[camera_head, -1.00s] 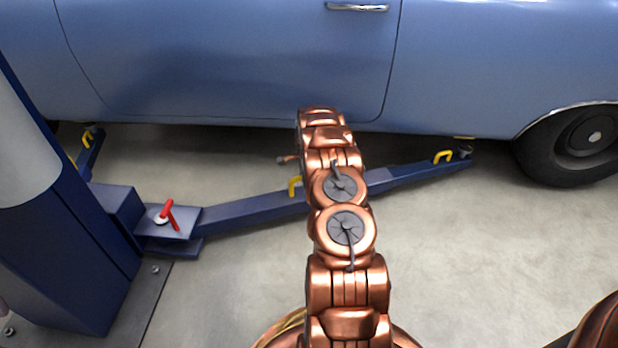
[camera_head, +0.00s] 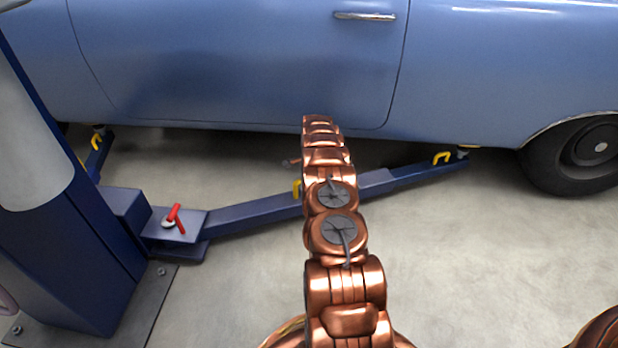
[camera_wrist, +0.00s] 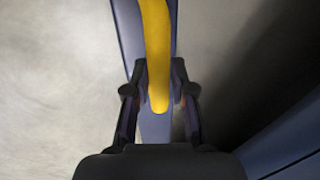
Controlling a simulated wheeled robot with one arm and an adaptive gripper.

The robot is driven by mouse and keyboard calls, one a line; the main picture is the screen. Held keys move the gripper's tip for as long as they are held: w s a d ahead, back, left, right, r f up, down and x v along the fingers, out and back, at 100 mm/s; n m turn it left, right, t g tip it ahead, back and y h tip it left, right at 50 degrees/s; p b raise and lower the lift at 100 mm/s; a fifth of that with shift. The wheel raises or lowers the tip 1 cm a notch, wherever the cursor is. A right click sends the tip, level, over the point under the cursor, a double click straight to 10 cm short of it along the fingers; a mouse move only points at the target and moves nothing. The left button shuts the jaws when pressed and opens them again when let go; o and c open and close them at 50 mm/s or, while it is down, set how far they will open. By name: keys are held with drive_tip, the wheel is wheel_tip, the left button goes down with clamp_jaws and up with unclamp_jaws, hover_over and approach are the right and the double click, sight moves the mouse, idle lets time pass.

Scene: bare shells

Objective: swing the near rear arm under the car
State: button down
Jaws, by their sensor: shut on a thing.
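The near rear arm (camera_head: 260,210) is a long blue lift arm. It runs right from the blue post to a tip close to the rear wheel, where its dark round pad (camera_head: 463,152) sits at the car's lower edge. The blue car (camera_head: 240,70) stands above and behind it. In the wrist view, my gripper (camera_wrist: 160,83) is shut on a yellow handle (camera_wrist: 156,40) on the blue arm. In the head view, my copper arm hides the gripper and most of that middle yellow handle (camera_head: 297,188).
The blue post (camera_head: 75,250) stands at the left on a bolted base plate. A red lever (camera_head: 174,217) sits at the arm's pivot. Another lift arm (camera_head: 98,158) lies at far left. The rear wheel (camera_head: 580,155) is at right. The floor (camera_head: 450,250) in front is clear.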

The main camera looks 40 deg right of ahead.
drive_tip(key=c, duration=1.1)
unclamp_jaws()
drive_tip(key=shift+w+d+r, duration=0.45)
drive_tip(key=shift+d+r, duration=0.2)
drive_tip(key=shift+c, duration=0.2)
drive_tip(key=shift+o, duration=0.6)
drive_tip(key=shift+a+f, duration=0.15)
drive_tip(key=shift+a, duration=0.1)
drive_tip(key=shift+s+a+f, duration=0.15)
drive_tip(key=shift+a+f, duration=0.05)
drive_tip(key=shift+r, duration=0.1)
wheel_tip(320, 180, up, 12)
drive_tip(key=s+a, duration=0.1)
drive_tip(key=s, duration=0.1)
drive_tip(key=shift+f, duration=0.2)
